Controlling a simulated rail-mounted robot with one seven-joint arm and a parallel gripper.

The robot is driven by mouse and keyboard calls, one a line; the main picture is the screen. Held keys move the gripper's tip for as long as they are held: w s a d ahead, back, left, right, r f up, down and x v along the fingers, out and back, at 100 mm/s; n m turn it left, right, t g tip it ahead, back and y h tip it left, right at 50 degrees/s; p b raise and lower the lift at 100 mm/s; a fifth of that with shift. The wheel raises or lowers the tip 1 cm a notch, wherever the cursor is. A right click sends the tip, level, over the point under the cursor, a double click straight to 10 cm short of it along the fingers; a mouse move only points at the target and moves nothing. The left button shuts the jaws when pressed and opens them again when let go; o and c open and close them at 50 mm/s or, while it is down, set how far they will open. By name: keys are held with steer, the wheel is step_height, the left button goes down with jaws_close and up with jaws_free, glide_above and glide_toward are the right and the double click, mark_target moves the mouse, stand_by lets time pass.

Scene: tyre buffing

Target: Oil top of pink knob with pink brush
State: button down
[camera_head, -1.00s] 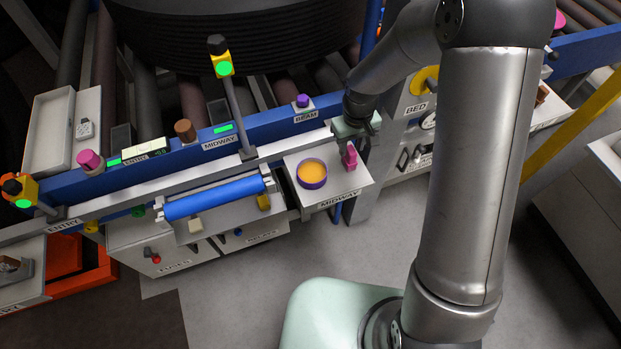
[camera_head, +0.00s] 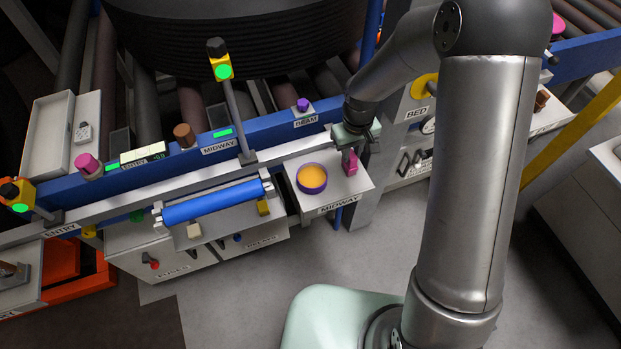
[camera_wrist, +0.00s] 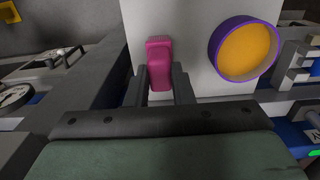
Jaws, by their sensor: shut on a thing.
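The pink brush (camera_head: 350,163) is at the right side of the white MIDWAY shelf (camera_head: 335,198). My gripper (camera_head: 357,152) is over that shelf, pointing down. In the wrist view the brush (camera_wrist: 159,62) sits between the two dark fingers, and my gripper (camera_wrist: 160,85) is shut on it. I cannot tell whether the brush still touches the shelf. A pink knob (camera_head: 88,163) stands at the left end of the blue beam, by the ENTRY label, far from my gripper. Another pink round piece (camera_head: 558,24) shows at the upper right.
A purple-rimmed bowl of orange-yellow content (camera_head: 312,178) stands just left of the brush. A blue roller (camera_head: 213,201) and a lamp post (camera_head: 232,105) lie between shelf and pink knob. A brown knob (camera_head: 184,135) and purple knob (camera_head: 303,104) stand on the beam.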

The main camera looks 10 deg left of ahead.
mark_target(351, 154)
steer(key=shift+r, duration=0.15)
steer(key=shift+r+p, duration=0.45)
steer(key=shift+r, duration=0.2)
steer(key=shift+r, duration=0.1)
step_height(351, 154, up, 7)
steer(key=p, duration=0.4)
steer(key=shift+r, duration=0.15)
stand_by(0.3)
